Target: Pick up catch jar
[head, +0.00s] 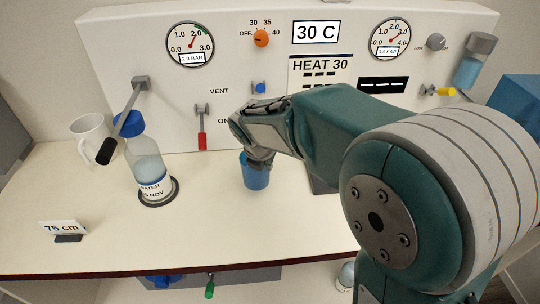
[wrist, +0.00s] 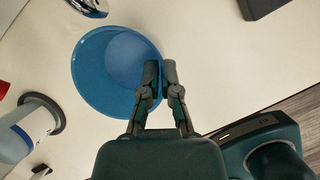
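The catch jar appears to be the blue open-topped cup (head: 255,176) on the white counter below the panel. In the wrist view the blue cup (wrist: 100,75) looks empty, and its round mouth faces the camera. My gripper (head: 262,160) is at the cup's rim, pointing down. In the wrist view my gripper (wrist: 160,72) has its fingers almost together at the rim's right side. One finger is inside the mouth and one outside, with the wall between them. The head view does not clearly show whether the cup's base touches the counter.
A labelled water bottle (head: 148,172) with a blue cap stands on a dark ring to the left. A white mug (head: 90,138) is behind it. The panel (head: 200,85) carries gauges, knobs and a red-handled valve (head: 202,140).

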